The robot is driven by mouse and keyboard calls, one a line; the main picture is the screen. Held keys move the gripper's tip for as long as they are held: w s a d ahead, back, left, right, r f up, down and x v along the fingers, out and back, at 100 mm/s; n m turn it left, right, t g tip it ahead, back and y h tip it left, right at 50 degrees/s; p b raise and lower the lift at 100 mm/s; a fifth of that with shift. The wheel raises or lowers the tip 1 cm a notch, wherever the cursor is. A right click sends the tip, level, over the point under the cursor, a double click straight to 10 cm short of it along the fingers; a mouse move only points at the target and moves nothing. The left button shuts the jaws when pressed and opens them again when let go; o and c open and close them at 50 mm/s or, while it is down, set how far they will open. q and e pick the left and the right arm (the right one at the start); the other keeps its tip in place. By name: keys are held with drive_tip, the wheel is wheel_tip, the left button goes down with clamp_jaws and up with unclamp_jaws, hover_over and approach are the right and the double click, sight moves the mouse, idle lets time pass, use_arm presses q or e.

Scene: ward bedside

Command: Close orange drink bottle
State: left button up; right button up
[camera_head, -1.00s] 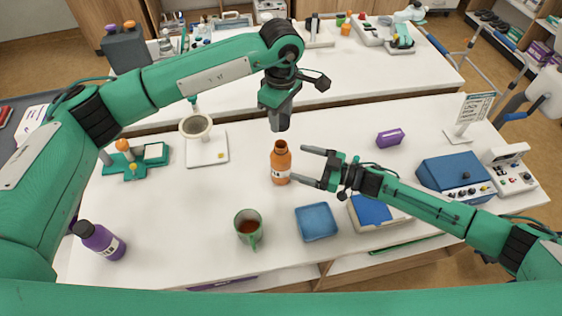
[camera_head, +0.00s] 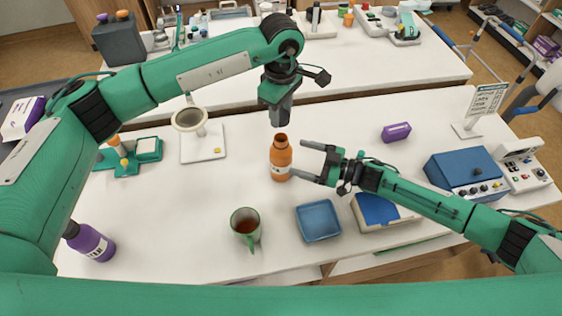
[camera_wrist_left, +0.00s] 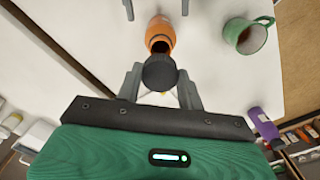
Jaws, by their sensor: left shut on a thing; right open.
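The orange drink bottle (camera_head: 282,161) stands upright on the white table with its mouth open. It also shows in the left wrist view (camera_wrist_left: 159,30). My left gripper (camera_head: 280,119) hangs just above the bottle. In the left wrist view its fingers (camera_wrist_left: 159,88) are shut on a dark round cap (camera_wrist_left: 158,72), which appears close to the bottle's mouth but apart from it.
A green mug (camera_head: 245,228) with brown liquid and a blue tray (camera_head: 318,221) stand nearer me. A purple bottle (camera_head: 92,243) is at the left front.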

sight(280, 152)
drive_tip(key=shift+x, duration=3.55)
drive_tip(key=shift+c, duration=0.4)
drive_tip(key=c, duration=1.4)
use_arm(q)
drive_tip(key=shift+f, duration=2.5)
use_arm(e)
drive_tip(key=shift+o, duration=0.2)
use_arm(q)
drive_tip(key=shift+f, duration=0.85)
drive_tip(key=shift+f, duration=0.55)
